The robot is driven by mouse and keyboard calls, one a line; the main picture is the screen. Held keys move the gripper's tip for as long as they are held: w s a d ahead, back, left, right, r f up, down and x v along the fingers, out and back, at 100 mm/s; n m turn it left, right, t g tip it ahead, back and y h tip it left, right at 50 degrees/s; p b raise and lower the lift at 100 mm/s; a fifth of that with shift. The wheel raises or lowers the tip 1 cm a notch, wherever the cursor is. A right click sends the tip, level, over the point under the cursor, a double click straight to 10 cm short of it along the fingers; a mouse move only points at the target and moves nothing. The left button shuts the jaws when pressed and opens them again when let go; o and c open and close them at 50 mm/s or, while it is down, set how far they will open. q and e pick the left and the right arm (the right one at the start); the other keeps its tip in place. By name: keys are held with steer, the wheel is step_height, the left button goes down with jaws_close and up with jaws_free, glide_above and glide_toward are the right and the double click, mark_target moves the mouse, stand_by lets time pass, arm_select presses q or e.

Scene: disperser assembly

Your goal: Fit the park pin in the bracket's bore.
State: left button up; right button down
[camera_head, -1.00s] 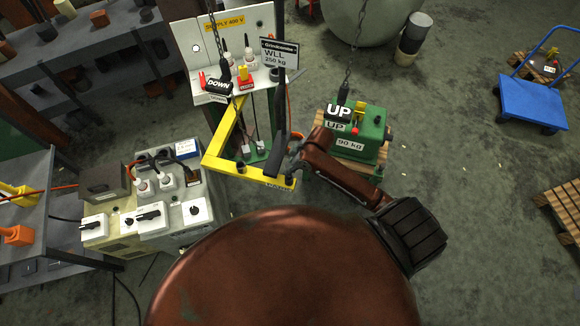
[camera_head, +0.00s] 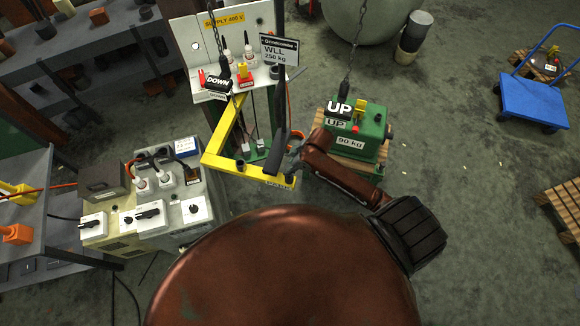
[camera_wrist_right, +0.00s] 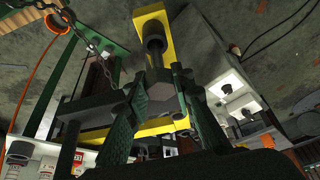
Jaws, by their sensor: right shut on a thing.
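The yellow bracket (camera_head: 222,165) stands left of centre in the head view, with a short dark cylinder (camera_head: 240,165) at its corner. In the right wrist view, the bracket's yellow arm (camera_wrist_right: 150,17) carries a dark round-ended cylinder (camera_wrist_right: 154,46). My right gripper (camera_head: 291,162) is beside the bracket's right end. Its two green fingers (camera_wrist_right: 158,90) are shut on a dark grey piece (camera_wrist_right: 159,88), which seems to be the park pin. The fingers hide part of it. I cannot tell whether its end is in the bore. My left gripper is not in view.
A green 90 kg block (camera_head: 358,140) on a wooden pallet stands behind my right arm. Chains with UP (camera_head: 339,109) and DOWN (camera_head: 218,83) pendants hang near the bracket. Switch boxes (camera_head: 150,215) stand at left. The floor at right is mostly free.

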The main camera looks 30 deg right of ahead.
steer(key=shift+f+b, duration=0.6)
steer(key=shift+f, duration=1)
steer(key=c, duration=1.6)
jaws_free()
steer(key=v, duration=1.2)
